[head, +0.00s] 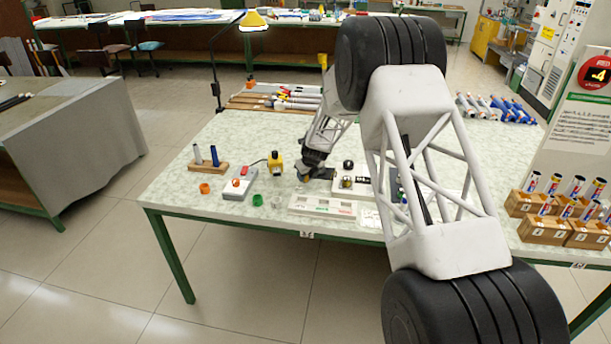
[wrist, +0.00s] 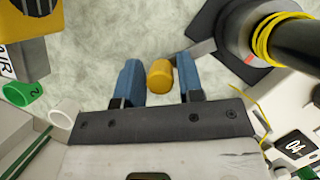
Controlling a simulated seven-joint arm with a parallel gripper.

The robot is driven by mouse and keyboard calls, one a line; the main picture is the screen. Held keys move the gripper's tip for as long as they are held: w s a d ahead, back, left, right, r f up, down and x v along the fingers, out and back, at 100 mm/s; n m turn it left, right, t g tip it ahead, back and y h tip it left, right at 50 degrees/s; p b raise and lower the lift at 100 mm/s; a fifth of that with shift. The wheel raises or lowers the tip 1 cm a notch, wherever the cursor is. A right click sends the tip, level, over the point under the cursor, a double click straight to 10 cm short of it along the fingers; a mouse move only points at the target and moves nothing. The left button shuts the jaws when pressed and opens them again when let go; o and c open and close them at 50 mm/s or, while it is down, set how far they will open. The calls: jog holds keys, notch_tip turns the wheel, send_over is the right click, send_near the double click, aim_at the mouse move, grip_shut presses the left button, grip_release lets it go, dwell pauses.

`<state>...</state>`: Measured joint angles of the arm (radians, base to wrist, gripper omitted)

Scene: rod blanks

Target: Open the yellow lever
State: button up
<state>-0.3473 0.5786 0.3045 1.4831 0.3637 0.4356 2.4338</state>
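A short yellow cylinder with a rounded end, apparently the yellow lever's grip (wrist: 160,76), shows between my gripper's blue fingers in the wrist view. My gripper (wrist: 160,80) is open, with one finger on each side of it. A narrow gap shows on both sides, slightly wider on the right. Whether the fingertips are level with it in depth, I cannot tell. In the head view my gripper (head: 316,174) is low over the table; the grip cannot be made out there. The lever's shaft and pivot are not visible.
A yellow box device (head: 275,163) stands left of my gripper. A dark post with yellow bands (wrist: 280,40) rises close on the right in the wrist view.

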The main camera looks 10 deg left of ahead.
jog(key=shift+r, duration=0.15)
jog(key=v, duration=0.7)
jog(key=shift+r, duration=0.25)
jog(key=shift+s+d+r, duration=0.1)
jog(key=shift+s, duration=0.05)
dwell(0.3)
jog(key=s+d+r+n+h, duration=0.1)
jog(key=s+d+r+n, duration=1.2)
jog(key=s+d+r, duration=0.95)
jog(key=s+d+r+n, duration=0.1)
jog(key=s+d+n, duration=0.3)
jog(key=s, duration=0.9)
jog(key=s+d+r+n+h, duration=0.1)
jog(key=s+d+n, duration=0.3)
jog(key=s, duration=0.9)
jog(key=s+d+r+n+h, duration=0.1)
jog(key=s+d+n, duration=0.3)
jog(key=s, duration=1)
jog(key=shift+d+n+g, duration=0.35)
jog(key=shift+n+g, duration=0.05)
jog(key=shift+n, duration=0.7)
